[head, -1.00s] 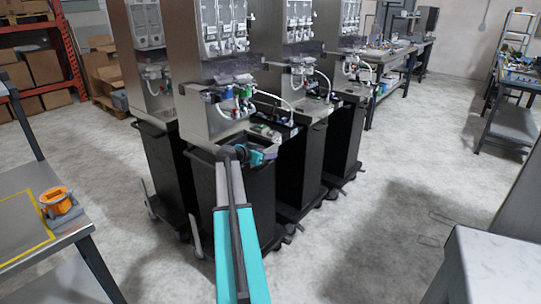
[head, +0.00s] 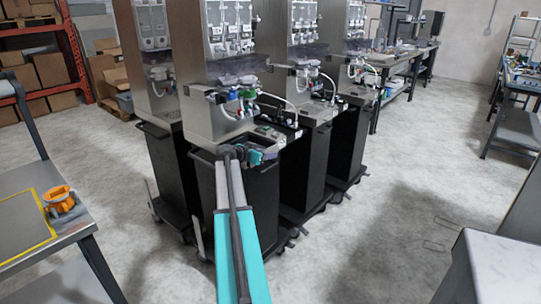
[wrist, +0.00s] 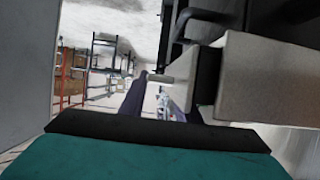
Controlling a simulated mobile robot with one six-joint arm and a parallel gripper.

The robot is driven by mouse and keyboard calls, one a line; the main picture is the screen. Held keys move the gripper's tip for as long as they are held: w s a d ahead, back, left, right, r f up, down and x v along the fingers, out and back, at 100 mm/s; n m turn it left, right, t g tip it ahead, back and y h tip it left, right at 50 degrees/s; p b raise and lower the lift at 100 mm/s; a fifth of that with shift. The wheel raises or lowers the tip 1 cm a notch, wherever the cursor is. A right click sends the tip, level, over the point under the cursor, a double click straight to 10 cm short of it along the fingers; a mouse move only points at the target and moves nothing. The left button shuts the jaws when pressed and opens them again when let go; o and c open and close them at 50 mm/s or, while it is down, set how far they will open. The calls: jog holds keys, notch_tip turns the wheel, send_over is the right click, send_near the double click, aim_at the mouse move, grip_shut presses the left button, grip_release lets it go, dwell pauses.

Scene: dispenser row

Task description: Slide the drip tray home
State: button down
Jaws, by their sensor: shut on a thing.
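The nearest dispenser (head: 222,75) is a steel tower on a dark cart, with several coloured valves and a white tube on its front. My gripper (head: 258,156) is at the front of its steel ledge, at the end of my teal and grey arm. It is shut on the drip tray, a dark piece at the ledge (head: 277,133) that is mostly hidden by the arm and fittings. In the wrist view the teal and black gripper body fills the bottom, and a pale block edge (wrist: 270,85) stands close on the right.
More dispensers on dark carts (head: 302,165) stand close on the right and behind. A side table (head: 30,235) with an orange part (head: 61,200) is at the left. A pale-topped bench corner (head: 505,262) is at the lower right.

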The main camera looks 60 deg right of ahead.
jog(key=shift+w+d+b, duration=0.15)
jog(key=shift+w+b, duration=0.15)
jog(key=shift+w, duration=0.2)
jog(key=c, duration=1.3)
grip_release()
jog(key=shift+o, duration=0.2)
jog(key=b+v, duration=0.2)
jog(key=v, duration=1.2)
